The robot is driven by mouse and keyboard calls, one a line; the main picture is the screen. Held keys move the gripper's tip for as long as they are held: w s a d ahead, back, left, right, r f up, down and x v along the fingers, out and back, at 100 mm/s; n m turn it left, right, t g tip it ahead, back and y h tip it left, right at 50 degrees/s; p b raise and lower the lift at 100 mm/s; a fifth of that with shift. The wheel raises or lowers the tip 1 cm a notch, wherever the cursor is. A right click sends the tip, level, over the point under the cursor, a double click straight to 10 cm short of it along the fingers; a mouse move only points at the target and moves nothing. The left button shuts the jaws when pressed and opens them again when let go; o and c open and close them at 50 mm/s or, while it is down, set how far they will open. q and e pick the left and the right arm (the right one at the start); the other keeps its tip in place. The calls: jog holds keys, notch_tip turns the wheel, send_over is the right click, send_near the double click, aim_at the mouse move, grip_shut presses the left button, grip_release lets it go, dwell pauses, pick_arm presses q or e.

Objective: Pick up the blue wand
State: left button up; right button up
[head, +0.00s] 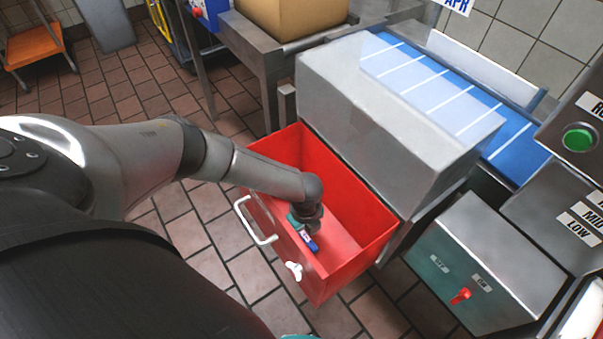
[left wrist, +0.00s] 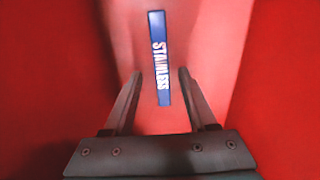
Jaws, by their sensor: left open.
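The blue wand (left wrist: 157,50) lies on the floor of the red drawer, with white lettering reading "STAINLESS" in the left wrist view. In the head view a small blue part of the wand (head: 312,244) shows just below my left gripper (head: 306,228). The red drawer (head: 366,247) is pulled open. My left gripper is reaching down inside it. In the left wrist view the two fingers of the gripper (left wrist: 160,75) are apart, with the lower end of the wand between them in the picture. No contact shows. My right gripper is not seen.
The drawer's front carries a white handle (head: 256,222) and a white knob-like piece (head: 294,271). A grey metal housing (head: 375,120) and a blue conveyor (head: 438,85) stand beyond the drawer. A control box with a red switch (head: 460,296) is at right.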

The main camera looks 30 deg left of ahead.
pick_arm(q)
jog(key=shift+f, duration=0.35)
grip_shut()
